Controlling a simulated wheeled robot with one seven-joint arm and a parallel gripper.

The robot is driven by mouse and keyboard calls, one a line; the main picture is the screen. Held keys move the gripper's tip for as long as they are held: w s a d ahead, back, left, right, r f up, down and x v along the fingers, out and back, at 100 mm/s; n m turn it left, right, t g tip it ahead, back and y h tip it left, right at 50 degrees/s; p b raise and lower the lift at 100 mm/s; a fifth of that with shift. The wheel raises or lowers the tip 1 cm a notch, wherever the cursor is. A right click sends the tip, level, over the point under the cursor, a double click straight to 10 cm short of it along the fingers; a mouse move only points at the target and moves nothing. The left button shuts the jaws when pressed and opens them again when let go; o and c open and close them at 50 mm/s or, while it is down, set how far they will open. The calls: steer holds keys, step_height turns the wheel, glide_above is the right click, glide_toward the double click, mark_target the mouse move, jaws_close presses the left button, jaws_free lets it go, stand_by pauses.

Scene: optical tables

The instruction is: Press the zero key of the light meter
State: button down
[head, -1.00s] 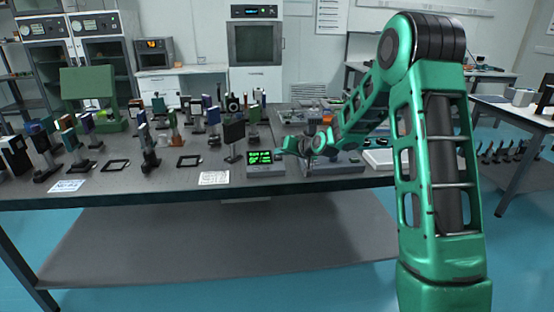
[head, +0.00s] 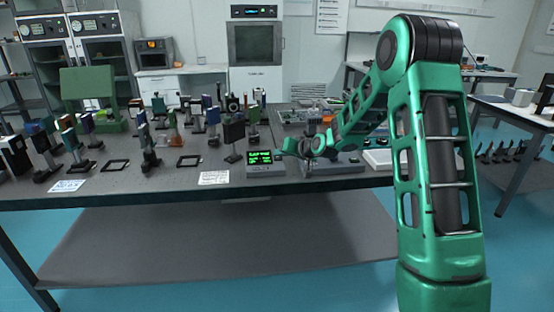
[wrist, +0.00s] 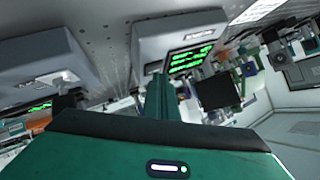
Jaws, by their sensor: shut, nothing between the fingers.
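The light meter (head: 265,168) is a small grey box with a lit green display, at the front edge of the table in the head view. It also shows in the wrist view (wrist: 185,22), tilted, with green text on its dark screen. My gripper (head: 281,147) is small in the head view, just right of and behind the display. In the wrist view my gripper's fingers (wrist: 160,88) are shut and empty, pointing at the meter beside its screen. The zero key cannot be made out. Whether the fingertips touch the meter cannot be told.
A grey instrument (head: 335,168) sits right of the meter under my arm. A dark upright optic on a post (head: 233,136) stands to the left, with several more mounts beyond. A white label card (head: 214,177) lies at the front edge. Bare tabletop shows at the front left.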

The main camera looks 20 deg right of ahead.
steer(key=shift+r, duration=0.1)
steer(key=shift+s+a+r, duration=0.1)
steer(key=shift+s+r, duration=0.15)
steer(key=shift+r, duration=0.4)
steer(key=shift+s+a+r, duration=0.1)
steer(key=shift+s+r, duration=0.15)
steer(key=shift+r, duration=0.55)
steer(key=shift+s+r, duration=0.3)
steer(key=shift+r, duration=0.45)
steer(key=shift+s+a+r, duration=0.1)
steer(key=shift+s+r, duration=0.15)
steer(key=shift+r, duration=0.55)
